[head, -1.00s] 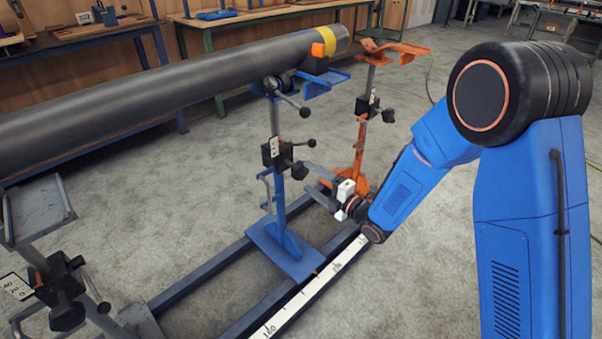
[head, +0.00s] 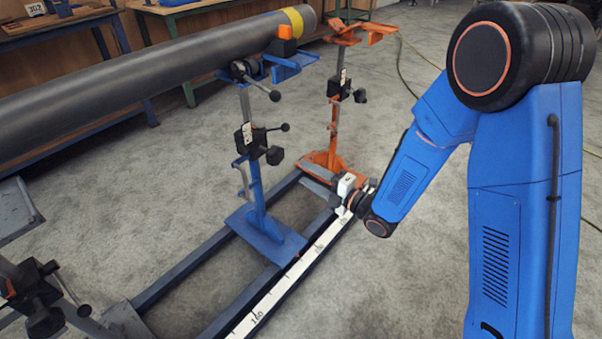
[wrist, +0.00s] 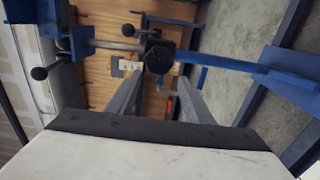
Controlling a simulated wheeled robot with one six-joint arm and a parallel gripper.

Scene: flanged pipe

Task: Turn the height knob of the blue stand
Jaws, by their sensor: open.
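The blue stand (head: 258,200) stands upright on the floor rails under the pipe. Its black height knob (head: 275,155) sticks out from the clamp block partway up the post. In the wrist view the black knob (wrist: 158,59) shows just ahead of the gap between my fingertips, with the blue post (wrist: 225,67) running sideways to the right. My gripper (head: 312,183) is open and empty, to the right of the knob and lower in the head view. In the wrist view my gripper (wrist: 160,82) shows two grey fingers apart, not touching the knob.
The long grey pipe (head: 140,80) rests above. A ball-ended lever (head: 270,128) is close above the knob. An orange stand (head: 334,120) stands behind, near my wrist. A white scale strip (head: 290,275) runs along the front rail. Open floor lies at right.

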